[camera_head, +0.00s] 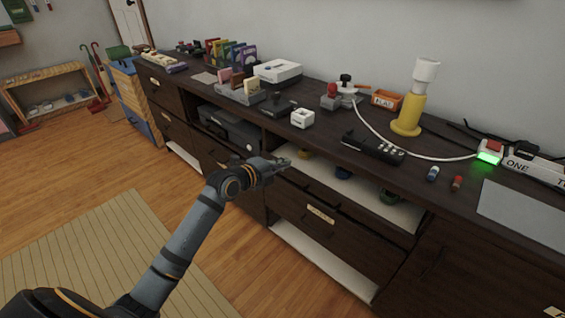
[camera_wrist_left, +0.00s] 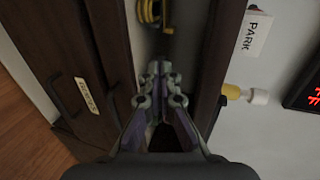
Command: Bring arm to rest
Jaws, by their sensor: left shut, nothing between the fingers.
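My left arm comes in from the lower left in the head view. Its gripper (camera_head: 279,163) is shut and empty, held in front of the dark wooden sideboard (camera_head: 345,240) near its open shelf. In the left wrist view the closed fingers (camera_wrist_left: 160,78) show in the middle, pointing toward the shelf opening, where a yellow coiled item (camera_wrist_left: 150,12) lies. I cannot tell whether the fingertips touch the sideboard. My right gripper is not in view.
The sideboard top holds a yellow lamp (camera_head: 408,112), a white box (camera_head: 277,72), a small white cube (camera_head: 302,118), a black power strip (camera_head: 373,147) and a green-lit device (camera_head: 489,156). A striped mat (camera_head: 110,262) lies on the open wooden floor. A low bench (camera_head: 48,88) stands far left.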

